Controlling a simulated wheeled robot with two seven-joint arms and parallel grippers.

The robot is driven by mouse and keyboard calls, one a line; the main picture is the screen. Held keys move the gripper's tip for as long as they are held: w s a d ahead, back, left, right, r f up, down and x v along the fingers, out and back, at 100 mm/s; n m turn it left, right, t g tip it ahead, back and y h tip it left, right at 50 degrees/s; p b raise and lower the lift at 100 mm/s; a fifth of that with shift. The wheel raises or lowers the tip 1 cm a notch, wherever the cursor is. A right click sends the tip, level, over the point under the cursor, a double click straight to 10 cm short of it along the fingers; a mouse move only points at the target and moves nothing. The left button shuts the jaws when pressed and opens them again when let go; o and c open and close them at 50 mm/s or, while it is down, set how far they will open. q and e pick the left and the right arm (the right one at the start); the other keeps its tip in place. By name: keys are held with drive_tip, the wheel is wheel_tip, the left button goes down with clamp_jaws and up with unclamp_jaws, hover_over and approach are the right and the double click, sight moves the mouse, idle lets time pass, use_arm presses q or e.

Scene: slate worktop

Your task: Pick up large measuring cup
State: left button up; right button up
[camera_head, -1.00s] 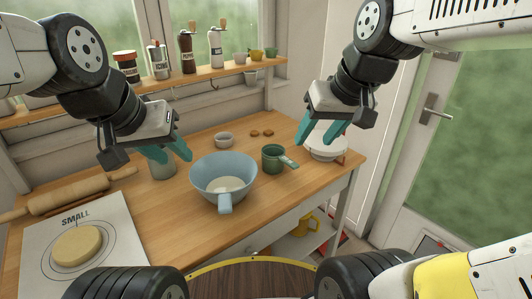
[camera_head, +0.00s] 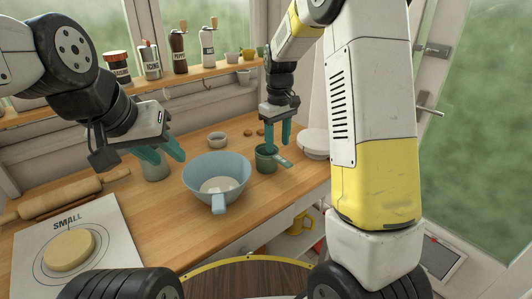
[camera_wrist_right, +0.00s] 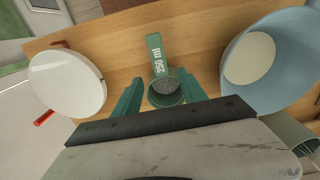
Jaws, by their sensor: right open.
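The large measuring cup (camera_head: 266,164) is dark green and stands on the wooden worktop, right of the blue bowl. In the right wrist view, the cup (camera_wrist_right: 166,97) shows a grey inside and a handle marked "250 ml" pointing up the picture. My right gripper (camera_head: 278,140) is open and points down at the cup. In the wrist view its two green fingers lie on either side of the cup; whether they touch it I cannot tell. My left gripper (camera_head: 160,154) looks open and empty, at the left by a grey-green canister (camera_head: 155,172).
The blue bowl (camera_head: 236,171) stands close left of the cup. A white round-topped item (camera_head: 313,143) stands to the right. A small bowl (camera_head: 216,140), rolling pin (camera_head: 60,197) and "SMALL" sheet (camera_head: 108,240) with dough lie around. A shelf (camera_head: 195,77) with jars runs behind.

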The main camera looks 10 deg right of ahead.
sight(277, 156)
wheel_tip(277, 156, down, 6)
drive_tip(key=shift+f, duration=0.25)
drive_tip(key=shift+c, duration=0.2)
clamp_jaws()
